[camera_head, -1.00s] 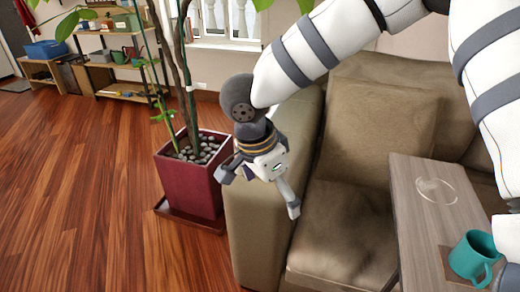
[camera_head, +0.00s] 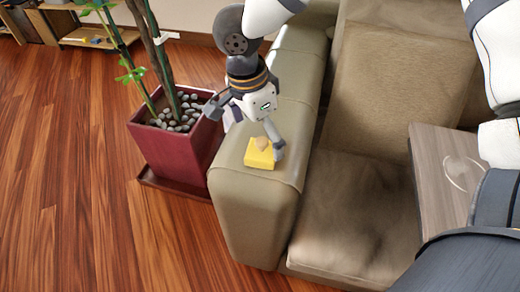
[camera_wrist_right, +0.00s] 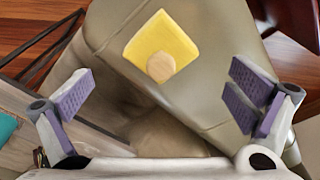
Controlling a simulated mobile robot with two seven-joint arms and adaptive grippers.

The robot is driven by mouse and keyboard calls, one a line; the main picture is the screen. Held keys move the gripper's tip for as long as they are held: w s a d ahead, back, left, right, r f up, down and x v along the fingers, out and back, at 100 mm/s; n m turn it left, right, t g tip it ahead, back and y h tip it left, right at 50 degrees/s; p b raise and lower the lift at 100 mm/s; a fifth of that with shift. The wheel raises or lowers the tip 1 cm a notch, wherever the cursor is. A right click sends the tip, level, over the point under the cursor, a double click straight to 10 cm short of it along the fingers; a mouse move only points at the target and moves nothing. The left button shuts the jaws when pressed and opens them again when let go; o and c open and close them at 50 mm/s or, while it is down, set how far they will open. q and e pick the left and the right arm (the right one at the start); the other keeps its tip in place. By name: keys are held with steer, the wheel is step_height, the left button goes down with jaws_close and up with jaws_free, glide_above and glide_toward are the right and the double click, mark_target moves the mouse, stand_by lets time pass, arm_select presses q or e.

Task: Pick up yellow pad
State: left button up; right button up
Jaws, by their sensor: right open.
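The yellow pad (camera_head: 259,157), a small square block with a round tan knob, lies on the top of the sofa's near armrest (camera_head: 250,220). In the right wrist view the yellow pad (camera_wrist_right: 155,35) lies ahead of the fingers, with its knob toward the gripper. My right gripper (camera_head: 245,130) is open and empty above the armrest. In the head view one finger overlaps the pad's right edge; I cannot tell whether they touch. In the right wrist view the purple-padded fingers (camera_wrist_right: 163,95) are spread wide, with nothing between them. My left gripper does not show.
A red planter (camera_head: 175,150) with stones and stems stands just left of the armrest. The brown sofa seat (camera_head: 350,215) is clear. A grey wooden side table (camera_head: 440,175) stands at the right. Open wood floor (camera_head: 70,170) lies at the left.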

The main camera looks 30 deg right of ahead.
mark_target(261, 141)
steer(key=f, duration=0.5)
steer(key=shift+d+b, duration=0.25)
steer(key=shift+b, duration=0.05)
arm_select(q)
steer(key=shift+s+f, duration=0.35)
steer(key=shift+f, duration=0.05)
arm_select(e)
steer(key=c, duration=1.2)
step_height(261, 141, up, 3)
steer(key=shift+w+p, duration=0.15)
steer(key=shift+p, duration=0.15)
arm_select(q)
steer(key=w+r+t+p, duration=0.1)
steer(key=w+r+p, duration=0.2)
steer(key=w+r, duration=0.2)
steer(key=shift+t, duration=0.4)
arm_select(e)
steer(key=s+a+r, duration=0.2)
steer(key=s+r, duration=0.1)
steer(key=s, duration=0.1)
steer(key=s+a+r, duration=0.2)
steer(key=s+r, duration=0.1)
steer(key=s, duration=0.1)
steer(key=s+a+r, duration=0.2)
steer(key=s+r, duration=0.2)
steer(key=shift+s+a, duration=0.15)
steer(key=shift+s, duration=0.2)
